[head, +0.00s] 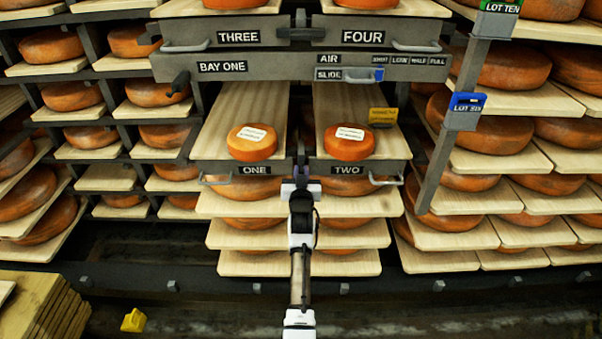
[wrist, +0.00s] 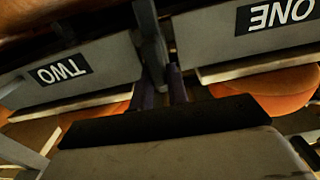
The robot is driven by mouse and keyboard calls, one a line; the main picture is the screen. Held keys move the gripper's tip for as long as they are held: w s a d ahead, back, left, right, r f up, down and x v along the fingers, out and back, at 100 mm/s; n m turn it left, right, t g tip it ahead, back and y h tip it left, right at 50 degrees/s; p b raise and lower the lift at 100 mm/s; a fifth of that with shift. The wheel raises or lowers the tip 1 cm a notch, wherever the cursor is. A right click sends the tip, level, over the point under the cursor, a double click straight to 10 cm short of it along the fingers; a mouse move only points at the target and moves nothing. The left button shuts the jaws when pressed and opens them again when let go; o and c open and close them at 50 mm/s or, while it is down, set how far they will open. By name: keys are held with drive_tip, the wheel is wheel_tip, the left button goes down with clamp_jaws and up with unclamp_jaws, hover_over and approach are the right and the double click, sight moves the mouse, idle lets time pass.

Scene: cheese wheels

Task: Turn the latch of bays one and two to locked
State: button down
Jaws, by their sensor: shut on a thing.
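The latch of bays one and two is a dark lever, seen in the head view (head: 301,158) and the wrist view (wrist: 149,42). It stands roughly upright in the gap between the drawer fronts labelled ONE (head: 256,170) and TWO (head: 348,170). My gripper (head: 301,182) is at the latch, in front of that gap. In the wrist view, its two dark fingers (wrist: 163,88) are shut on the latch's near end. The fingers and wrist hide part of the lever. The wrist view shows both labels upside down.
An orange cheese wheel sits on each board, behind ONE (head: 252,143) and behind TWO (head: 349,142). Wire handles flank the fronts. Above is the BAY ONE beam (head: 268,67). A post with a blue tag (head: 467,103) stands right. Shelves of cheeses fill both sides.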

drive_tip(key=m, duration=0.2)
drive_tip(key=m+b, duration=0.1)
drive_tip(key=m, duration=0.1)
drive_tip(key=shift+d+f, duration=0.1)
drive_tip(key=shift+d, duration=0.2)
drive_tip(key=m, duration=0.4)
drive_tip(key=shift+d+f+m, duration=0.15)
drive_tip(key=shift+d+m, duration=0.2)
drive_tip(key=shift+m, duration=0.05)
drive_tip(key=m, duration=0.1)
drive_tip(key=m+p, duration=0.1)
drive_tip(key=m, duration=0.2)
drive_tip(key=shift+d+f, duration=0.2)
drive_tip(key=shift+f, duration=0.1)
drive_tip(key=shift+d+f+m+p, duration=0.15)
drive_tip(key=shift+m+p, duration=0.15)
drive_tip(key=shift+m, duration=0.5)
drive_tip(key=shift+a+f+m+p, duration=0.1)
drive_tip(key=shift+m+p, duration=0.15)
drive_tip(key=shift+m, duration=0.55)
drive_tip(key=shift+d+f+m+p, duration=0.15)
drive_tip(key=shift+m+p, duration=0.15)
drive_tip(key=shift+m, duration=0.5)
drive_tip(key=shift+a, duration=0.1)
drive_tip(key=c, duration=1.4)
unclamp_jaws()
drive_tip(key=shift+f, duration=0.1)
drive_tip(key=shift+o, duration=0.2)
